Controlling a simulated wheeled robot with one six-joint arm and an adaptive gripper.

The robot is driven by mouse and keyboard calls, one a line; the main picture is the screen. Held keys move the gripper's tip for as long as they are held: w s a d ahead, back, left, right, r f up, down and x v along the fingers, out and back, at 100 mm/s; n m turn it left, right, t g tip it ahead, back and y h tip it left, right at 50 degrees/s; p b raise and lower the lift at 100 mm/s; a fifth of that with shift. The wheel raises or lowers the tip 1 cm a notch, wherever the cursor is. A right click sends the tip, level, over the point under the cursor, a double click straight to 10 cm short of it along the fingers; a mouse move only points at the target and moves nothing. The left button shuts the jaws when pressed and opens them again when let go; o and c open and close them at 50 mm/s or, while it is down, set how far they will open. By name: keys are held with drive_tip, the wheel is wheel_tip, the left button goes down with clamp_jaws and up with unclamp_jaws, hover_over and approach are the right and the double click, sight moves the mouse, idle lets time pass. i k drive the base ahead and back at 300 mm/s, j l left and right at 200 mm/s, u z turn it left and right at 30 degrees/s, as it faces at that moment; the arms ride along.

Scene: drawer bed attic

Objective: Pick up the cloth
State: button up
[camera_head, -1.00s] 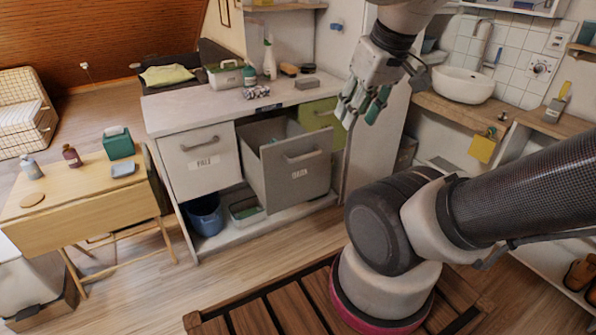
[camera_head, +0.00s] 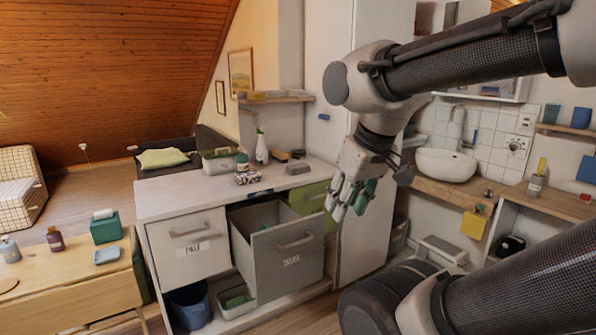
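Several things could be the cloth, and I cannot tell which is meant. A crumpled black-and-white patterned piece (camera_head: 248,178) lies on the white counter near its back edge. A yellow piece (camera_head: 474,224) hangs at the front of the washbasin shelf on the right. My gripper (camera_head: 350,196) points down in front of the tall white cabinet, to the right of the patterned piece and apart from both.
A grey drawer (camera_head: 288,262) stands pulled out below the counter (camera_head: 190,193); its inside is mostly hidden. A spray bottle (camera_head: 261,148), a caddy (camera_head: 220,161) and small blocks stand on the counter. A wooden table (camera_head: 70,290) with bottles stands at left.

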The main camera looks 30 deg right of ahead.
sight(251, 177)
drive_tip(key=i+l+u, duration=0.1)
drive_tip(key=l, duration=0.35)
drive_tip(key=i+l+u, duration=0.15)
drive_tip(key=i+l, duration=0.15)
drive_tip(key=l, duration=0.15)
drive_tip(key=i+l+u, duration=0.1)
drive_tip(key=l, duration=0.4)
drive_tip(key=i+l+u, duration=0.1)
drive_tip(key=i+l, duration=0.15)
drive_tip(key=l, duration=0.25)
drive_tip(key=i+l+u, duration=0.15)
drive_tip(key=l, duration=0.35)
drive_tip(key=i+l+u, duration=0.1)
drive_tip(key=l, duration=0.4)
drive_tip(key=i+l+u, duration=0.1)
drive_tip(key=l, duration=0.4)
